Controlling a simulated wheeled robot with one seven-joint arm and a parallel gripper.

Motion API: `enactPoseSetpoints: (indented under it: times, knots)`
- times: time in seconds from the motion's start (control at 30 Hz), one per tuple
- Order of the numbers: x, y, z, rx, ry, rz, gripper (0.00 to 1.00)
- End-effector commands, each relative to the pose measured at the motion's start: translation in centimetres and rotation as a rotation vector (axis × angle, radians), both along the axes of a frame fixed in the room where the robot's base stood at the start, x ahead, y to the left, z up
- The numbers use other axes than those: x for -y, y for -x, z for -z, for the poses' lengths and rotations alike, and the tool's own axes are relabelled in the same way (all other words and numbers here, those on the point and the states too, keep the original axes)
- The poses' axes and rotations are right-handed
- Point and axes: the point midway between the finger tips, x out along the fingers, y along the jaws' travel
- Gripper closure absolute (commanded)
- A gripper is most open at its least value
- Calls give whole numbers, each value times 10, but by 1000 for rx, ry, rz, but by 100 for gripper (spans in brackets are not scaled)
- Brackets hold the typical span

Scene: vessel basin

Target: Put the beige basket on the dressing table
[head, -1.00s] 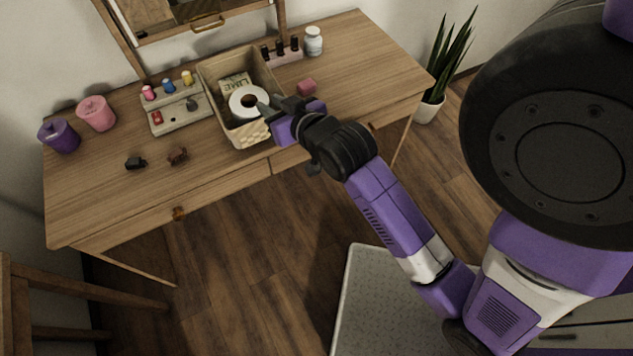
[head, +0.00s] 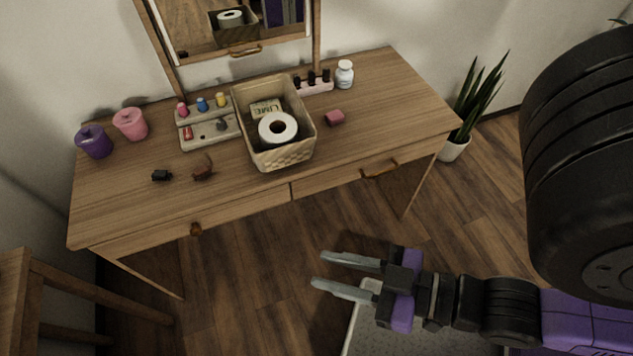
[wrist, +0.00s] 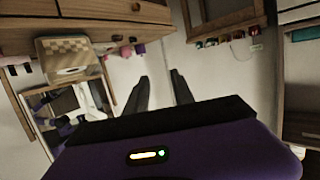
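The beige basket (head: 284,155) stands upright on the wooden dressing table (head: 362,146), near the middle of its top. Inside it are a white paper roll (head: 278,128) and a box marked LIME (head: 266,108). My gripper (head: 333,272) is in front of the table, apart from it and from the basket. Its two fingers are spread with nothing between them. In the wrist view the basket (wrist: 68,68) shows at the upper left, and my gripper's fingers (wrist: 162,92) stand apart and empty.
Purple (head: 94,142) and pink (head: 131,124) cups stand at the table's left. A bottle organizer (head: 212,133) is left of the basket; a pink block (head: 335,118) and white jar (head: 344,75) are right. A chair (head: 80,300) is lower left, a plant (head: 470,110) right.

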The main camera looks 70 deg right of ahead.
Motion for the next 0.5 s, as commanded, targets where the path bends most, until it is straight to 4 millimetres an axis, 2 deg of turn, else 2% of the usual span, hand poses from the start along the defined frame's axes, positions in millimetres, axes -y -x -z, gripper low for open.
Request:
enactPoseSetpoints:
  times: [0.07,0.17,0.3,0.5]
  knots:
    - [5,-4,-3,11,0,29,70]
    - [16,-27,-18,82,-1,98,70]
    - [41,-70,-41,212,-7,215,70]
    - [88,-128,-50,297,-22,362,70]
